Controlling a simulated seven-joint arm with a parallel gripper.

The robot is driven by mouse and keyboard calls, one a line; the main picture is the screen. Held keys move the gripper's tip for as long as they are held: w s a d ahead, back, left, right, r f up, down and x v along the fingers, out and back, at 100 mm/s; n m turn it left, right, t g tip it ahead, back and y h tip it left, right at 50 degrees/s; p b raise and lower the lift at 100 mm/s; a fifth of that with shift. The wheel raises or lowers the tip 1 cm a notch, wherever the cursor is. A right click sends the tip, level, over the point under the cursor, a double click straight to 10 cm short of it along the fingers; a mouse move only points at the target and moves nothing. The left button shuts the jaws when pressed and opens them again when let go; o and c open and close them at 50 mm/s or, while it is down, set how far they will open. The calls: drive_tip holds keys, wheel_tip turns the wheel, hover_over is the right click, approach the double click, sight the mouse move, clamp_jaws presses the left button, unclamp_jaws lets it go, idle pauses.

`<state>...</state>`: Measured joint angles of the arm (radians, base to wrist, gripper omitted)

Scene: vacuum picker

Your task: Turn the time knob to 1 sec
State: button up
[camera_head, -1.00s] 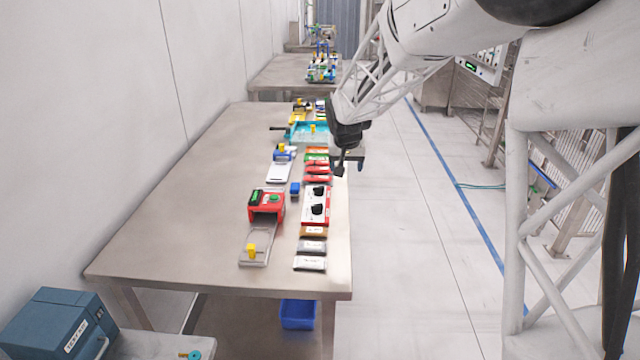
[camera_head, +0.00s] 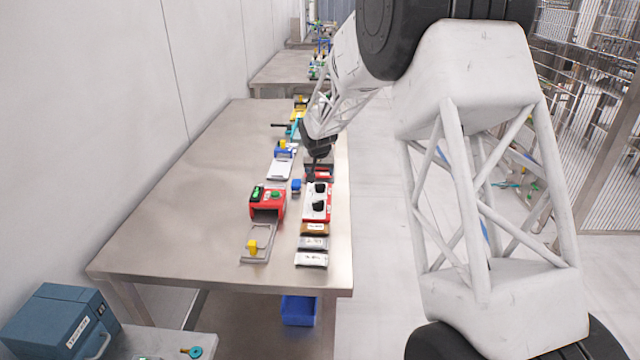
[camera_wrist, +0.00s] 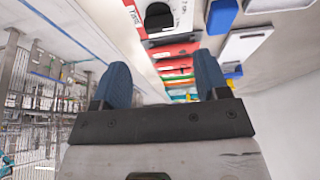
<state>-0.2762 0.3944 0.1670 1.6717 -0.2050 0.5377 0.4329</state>
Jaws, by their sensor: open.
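A white and red control box (camera_head: 316,204) lies near the right edge of the table, with two black knobs on its top face. One black knob is the upper one (camera_head: 320,187) and the other is the lower one (camera_head: 319,204). In the wrist view a black knob (camera_wrist: 158,16) shows at the top, beside red lettering that seems to read "TIME". My gripper (camera_head: 318,168) is just beyond the box in the head view, above the table and apart from the knobs. In the wrist view my gripper (camera_wrist: 160,85) has its two blue fingers wide apart with nothing between them.
A red device with a green button (camera_head: 268,203) stands left of the box. A small blue block (camera_head: 296,186) sits between them. Several labelled bars (camera_head: 311,243) lie in front of the box. The table's left half (camera_head: 190,190) is bare.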

sight(320, 184)
drive_tip(key=shift+f, duration=0.1)
drive_tip(key=shift+x, duration=3.85)
drive_tip(key=c, duration=0.9)
